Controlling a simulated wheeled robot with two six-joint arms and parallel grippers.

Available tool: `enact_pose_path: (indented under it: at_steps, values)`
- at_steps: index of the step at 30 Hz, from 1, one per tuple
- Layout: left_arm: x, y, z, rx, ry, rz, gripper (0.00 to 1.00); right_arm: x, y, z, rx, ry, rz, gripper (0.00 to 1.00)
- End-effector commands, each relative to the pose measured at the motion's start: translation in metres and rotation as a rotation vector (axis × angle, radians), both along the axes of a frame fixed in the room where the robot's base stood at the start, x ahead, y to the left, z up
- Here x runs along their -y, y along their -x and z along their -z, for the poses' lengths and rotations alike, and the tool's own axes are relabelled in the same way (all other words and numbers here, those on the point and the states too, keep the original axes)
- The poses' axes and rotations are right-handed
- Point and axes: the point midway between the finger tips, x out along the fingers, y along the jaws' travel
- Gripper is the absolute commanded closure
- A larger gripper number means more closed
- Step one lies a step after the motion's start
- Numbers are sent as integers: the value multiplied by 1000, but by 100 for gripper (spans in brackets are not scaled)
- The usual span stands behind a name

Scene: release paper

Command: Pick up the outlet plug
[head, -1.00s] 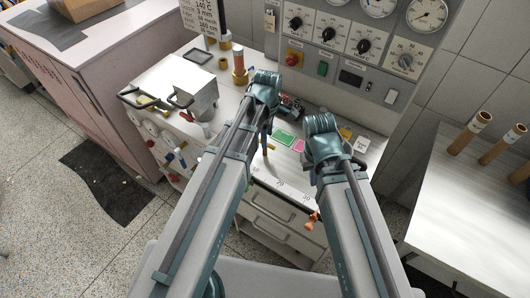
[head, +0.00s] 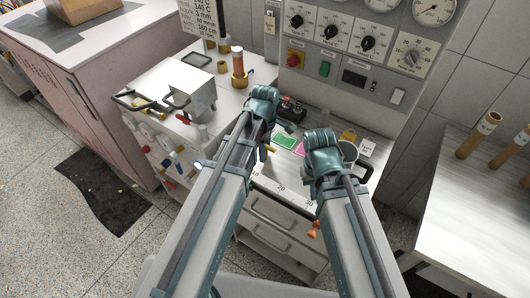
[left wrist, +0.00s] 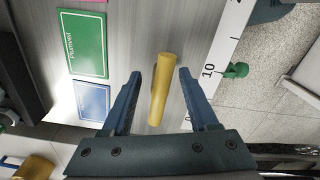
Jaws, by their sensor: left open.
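The yellow cylinder, which looks like the outlet plug (left wrist: 159,90), lies on the grey bench top in the left wrist view. My left gripper (left wrist: 157,75) is open, with one blue finger on each side of the plug and a visible gap to each. I cannot tell how far above the bench the fingers are. In the head view a small part of the yellow plug (head: 269,149) shows beside my left arm's end, which hides most of the jaws. My right arm ends over the bench front; its jaws are hidden behind its wrist.
A green card (left wrist: 83,43) and a blue card (left wrist: 91,102) lie left of the plug. A ruler strip (left wrist: 216,60) runs along the bench edge.

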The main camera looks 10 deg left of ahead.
Motion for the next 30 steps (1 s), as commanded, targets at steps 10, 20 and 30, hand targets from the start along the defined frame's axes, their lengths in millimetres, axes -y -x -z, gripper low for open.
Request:
enact_pose_path:
  at_steps: [10, 20, 30]
  values:
    - [0, 0, -1, 0, 0, 0, 83, 0, 0, -1, 0, 0, 0, 100]
    - [0, 0, -1, 0, 0, 0, 100, 0, 0, -1, 0, 0, 0, 100]
    - [-4, -1, -9, 0, 0, 1, 100, 0, 0, -9, 0, 0, 0, 100]
